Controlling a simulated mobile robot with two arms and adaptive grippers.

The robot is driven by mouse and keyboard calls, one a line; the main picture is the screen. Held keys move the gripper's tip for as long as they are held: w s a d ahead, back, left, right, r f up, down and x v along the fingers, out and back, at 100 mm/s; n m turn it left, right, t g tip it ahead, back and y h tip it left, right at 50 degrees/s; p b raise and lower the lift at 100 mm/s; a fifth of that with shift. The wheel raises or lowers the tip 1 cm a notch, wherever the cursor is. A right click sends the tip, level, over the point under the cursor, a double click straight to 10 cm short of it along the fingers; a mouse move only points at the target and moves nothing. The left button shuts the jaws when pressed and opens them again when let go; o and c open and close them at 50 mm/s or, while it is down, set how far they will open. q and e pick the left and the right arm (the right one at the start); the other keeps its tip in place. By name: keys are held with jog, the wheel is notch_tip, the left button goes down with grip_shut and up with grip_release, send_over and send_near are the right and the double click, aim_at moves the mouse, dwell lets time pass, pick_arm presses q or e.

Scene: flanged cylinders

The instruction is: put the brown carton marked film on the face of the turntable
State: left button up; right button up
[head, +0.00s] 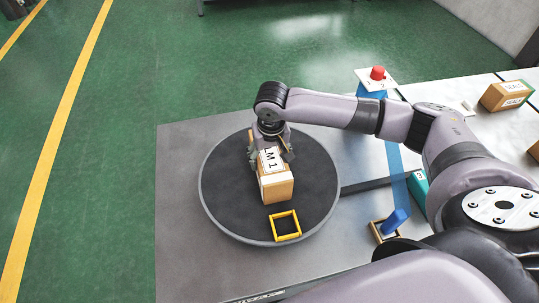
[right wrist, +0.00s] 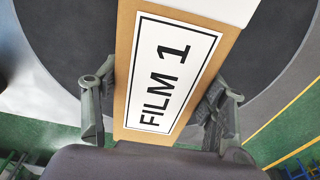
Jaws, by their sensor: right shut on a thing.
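The brown carton (head: 276,187) has a white label; in the right wrist view the carton (right wrist: 124,70) reads "FILM 1". My right gripper (head: 270,156) is shut on the carton, with one finger on each side of it; the fingers also show in the right wrist view (right wrist: 158,105). The carton is over the dark round face of the turntable (head: 225,190), near its middle. I cannot tell whether its underside touches the face. My left gripper is not in view.
A yellow square frame (head: 285,225) lies on the turntable's front part. A blue piece in a wooden holder (head: 384,229), a teal box (head: 418,186) and a red button (head: 377,73) are to the right. Another carton (head: 506,96) stands on the white surface at far right.

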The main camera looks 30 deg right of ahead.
jog(key=o, duration=1.8)
jog(key=shift+o, duration=0.2)
jog(key=shift+f, duration=0.1)
notch_tip(320, 180, up, 12)
jog(key=s, duration=0.1)
jog(key=shift+s+a+b, duration=0.2)
jog(key=shift+a+b, duration=0.05)
jog(key=shift+b, duration=0.15)
